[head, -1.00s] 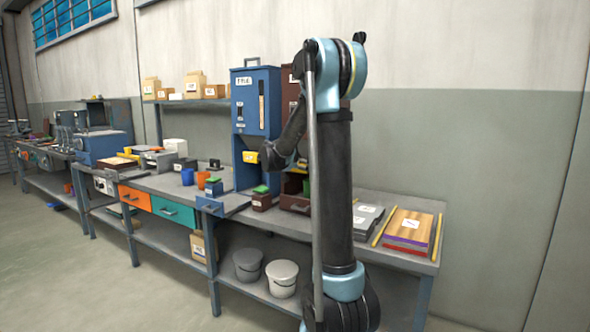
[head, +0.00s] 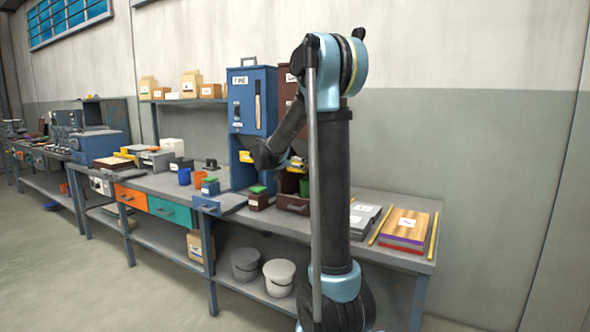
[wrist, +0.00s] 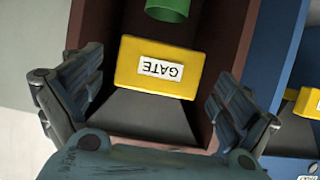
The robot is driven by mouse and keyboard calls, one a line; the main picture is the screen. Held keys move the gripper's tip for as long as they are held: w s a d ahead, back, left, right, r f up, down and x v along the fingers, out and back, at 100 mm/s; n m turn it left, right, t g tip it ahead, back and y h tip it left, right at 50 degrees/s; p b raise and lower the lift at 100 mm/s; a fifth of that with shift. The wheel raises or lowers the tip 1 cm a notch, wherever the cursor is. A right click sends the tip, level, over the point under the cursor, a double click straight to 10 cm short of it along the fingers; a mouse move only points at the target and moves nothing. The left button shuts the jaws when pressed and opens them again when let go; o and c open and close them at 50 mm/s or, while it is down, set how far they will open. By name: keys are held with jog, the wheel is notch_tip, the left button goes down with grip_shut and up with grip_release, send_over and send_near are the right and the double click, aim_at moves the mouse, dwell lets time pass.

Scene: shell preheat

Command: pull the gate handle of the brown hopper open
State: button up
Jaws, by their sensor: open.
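The brown hopper (head: 287,95) stands at the back of the bench, largely hidden behind my arm in the head view. Its yellow gate handle (wrist: 160,68), labelled GATE, shows upside down in the wrist view. The handle is also partly visible in the head view (head: 298,163). My gripper (wrist: 158,80) is open, with one finger on each side of the handle. Gaps show between the fingers and the handle, and I cannot tell the depth between them. In the head view my gripper is mostly hidden behind my arm.
The blue hopper (head: 252,105), labelled FINE, stands close on the left with its own yellow handle (wrist: 306,101). A green cylinder (wrist: 168,8) lies beyond the gate handle. A brown bin (head: 291,204) sits below. A board stack (head: 405,226) lies right.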

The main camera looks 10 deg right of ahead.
jog(key=v, duration=0.9)
jog(key=shift+s+a, duration=0.1)
jog(key=shift+s, duration=0.05)
jog(key=s+d+f+n+g+y, duration=0.1)
jog(key=s+d+f+g, duration=0.15)
jog(key=s, duration=0.45)
jog(key=s+d+f+n+g+y, duration=0.1)
jog(key=s+d+f, duration=0.25)
jog(key=s, duration=0.45)
jog(key=s+d+f+n+g+y, duration=0.1)
jog(key=s+d+f, duration=0.1)
jog(key=s+f, duration=0.35)
jog(key=s+a+f+n+g+y, duration=0.1)
jog(key=s+a+f+n+y, duration=0.1)
jog(key=s+f, duration=0.4)
jog(key=s+a+f+n+g+y, duration=0.2)
jog(key=s+f, duration=0.5)
jog(key=s, duration=1)
jog(key=shift+s+a+f+n+y, duration=0.2)
jog(key=shift+s+a+n+y, duration=0.1)
jog(key=shift+a+n+y, duration=0.55)
jog(key=shift+d+g, duration=0.1)
jog(key=shift+g, duration=0.15)
